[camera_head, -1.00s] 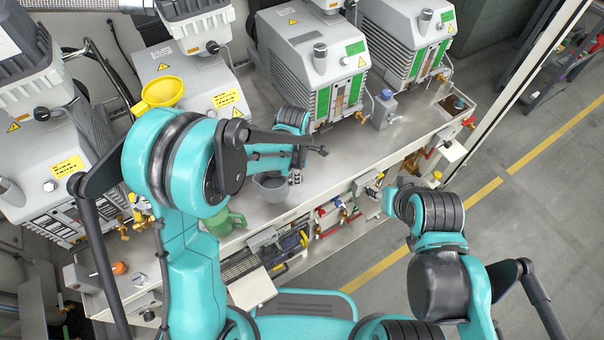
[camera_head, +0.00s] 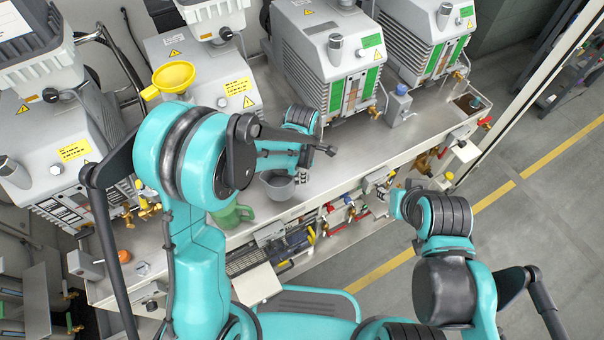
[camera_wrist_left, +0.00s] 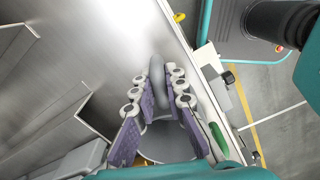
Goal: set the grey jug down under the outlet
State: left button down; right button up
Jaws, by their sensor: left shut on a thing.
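The grey jug (camera_head: 279,187) is near the front edge of the metal bench, in front of the middle pump. My left gripper (camera_head: 300,178) is at the jug, partly hidden by my arm. In the left wrist view, its purple-padded fingers (camera_wrist_left: 160,100) are shut on the grey handle (camera_wrist_left: 157,70), with the jug's round body below. I cannot tell whether the jug's base touches the bench. Brass outlets show on the middle pump (camera_head: 374,112) and left pump (camera_head: 150,210); the jug is under neither.
A green jug (camera_head: 232,216) stands left of the grey jug, close to it. A yellow funnel (camera_head: 174,76) sits on a pump behind. Pipes and valves (camera_head: 345,212) run below the bench's front edge. Bare bench (camera_head: 345,160) lies right of the grey jug.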

pick_arm(q)
notch_tip(320, 180, down, 4)
jog(key=b, duration=0.3)
jog(key=w+a, duration=0.2)
jog(key=w, duration=0.1)
jog(key=w+a, duration=0.1)
jog(key=shift+w+a+r, duration=0.2)
jog(key=shift+w+a, duration=0.05)
jog(key=shift+w, duration=0.15)
jog(key=shift+f, duration=0.2)
jog(key=shift+f, duration=0.15)
jog(key=c, duration=1.5)
grip_release()
jog(key=shift+b, duration=0.3)
notch_tip(320, 180, up, 12)
